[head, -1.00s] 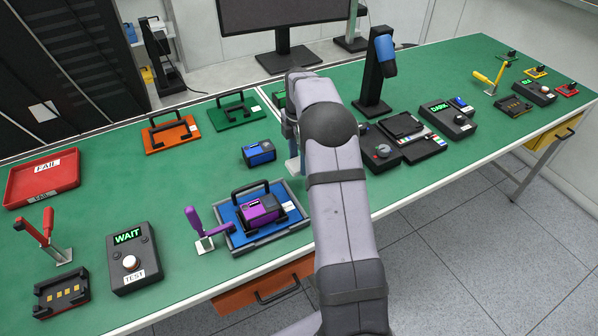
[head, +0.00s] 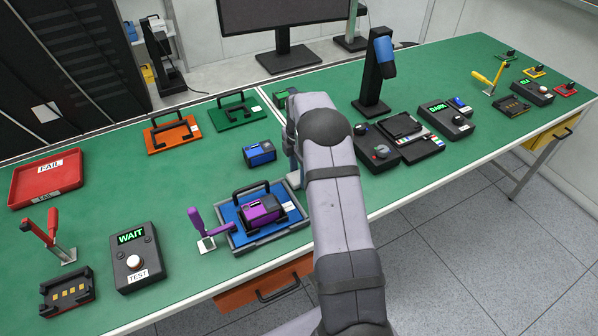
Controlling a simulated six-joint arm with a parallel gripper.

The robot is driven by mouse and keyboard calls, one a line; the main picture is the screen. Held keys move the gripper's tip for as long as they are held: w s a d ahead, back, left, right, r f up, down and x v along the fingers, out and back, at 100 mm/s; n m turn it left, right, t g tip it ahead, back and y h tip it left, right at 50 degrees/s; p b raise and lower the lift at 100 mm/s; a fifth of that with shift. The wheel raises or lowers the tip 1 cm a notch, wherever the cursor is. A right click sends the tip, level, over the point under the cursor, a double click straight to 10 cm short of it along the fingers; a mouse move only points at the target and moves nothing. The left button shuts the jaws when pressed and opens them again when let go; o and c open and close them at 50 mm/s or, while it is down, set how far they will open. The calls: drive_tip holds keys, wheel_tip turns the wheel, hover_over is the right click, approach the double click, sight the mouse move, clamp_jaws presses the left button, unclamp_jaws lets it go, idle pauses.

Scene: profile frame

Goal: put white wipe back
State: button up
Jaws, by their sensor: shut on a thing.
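In the head view my gripper is mostly hidden behind my grey arm. Only a narrow pale part of the hand (head: 293,168) shows at the arm's left edge, just right of the blue box and above the back right corner of the blue tray. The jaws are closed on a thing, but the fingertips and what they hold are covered. I cannot pick out a white wipe anywhere in view.
A blue fixture tray (head: 240,238) holds a purple unit (head: 262,211), with a purple clamp (head: 202,228) at its left. A blue box (head: 259,153) stands behind it. A test box (head: 137,258) reads WAIT. A red FAIL tray (head: 22,196) lies far left.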

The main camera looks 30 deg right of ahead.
drive_tip(key=shift+f, duration=0.1)
drive_tip(key=shift+f, duration=0.1)
drive_tip(key=o, duration=0.9)
drive_tip(key=shift+o, duration=0.2)
wheel_tip(320, 180, up, 12)
drive_tip(key=b, duration=0.3)
drive_tip(key=shift+r+b, duration=0.25)
drive_tip(key=shift+b, duration=0.1)
